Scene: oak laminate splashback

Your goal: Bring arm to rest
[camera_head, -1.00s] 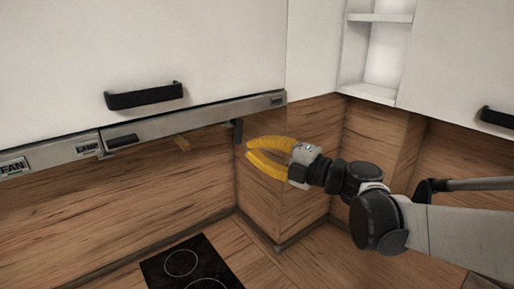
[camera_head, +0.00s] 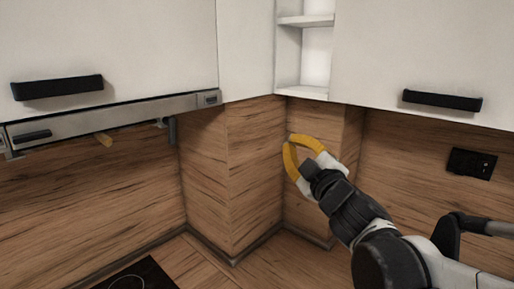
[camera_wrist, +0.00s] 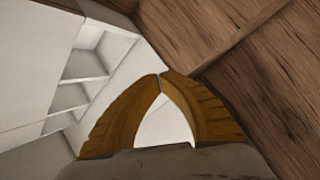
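My gripper (camera_head: 289,141) has yellow curved fingers and is raised in front of the wood-clad corner in the head view. In the wrist view its fingertips (camera_wrist: 161,74) meet, and nothing shows between the fingers. My dark and white arm reaches in from the lower right of the head view. The gripper appears clear of the cabinets, though its exact distance from the wood wall is hard to tell.
White wall cabinets (camera_head: 400,55) with black handles and an open shelf niche (camera_head: 315,60) hang above. A grey hood (camera_head: 115,117) is at left. A black hob (camera_head: 140,277) lies below, and a black socket (camera_head: 471,164) is at right.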

